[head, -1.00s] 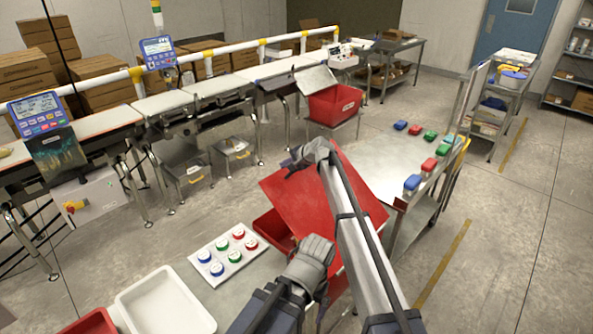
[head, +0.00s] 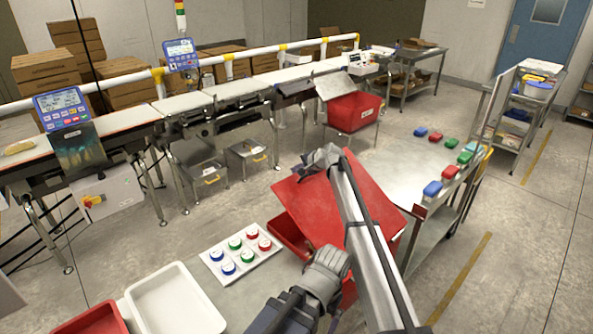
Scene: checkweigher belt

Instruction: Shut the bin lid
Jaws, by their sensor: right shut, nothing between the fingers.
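A red bin (head: 284,232) stands at the near bench, with its red lid (head: 350,205) tilted partly open. The bin's inside shows below the lid's left side. My right gripper (head: 306,167) is shut and empty at the lid's far left edge. I cannot tell whether it touches the lid. My right arm crosses over the lid and hides part of it and of the bin.
A white holder (head: 243,254) with several coloured round pieces and a white tray (head: 175,303) lie left of the near bin. A steel table (head: 385,165) with several coloured blocks stands to the right. The conveyor (head: 130,117) runs along the back. Floor between is clear.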

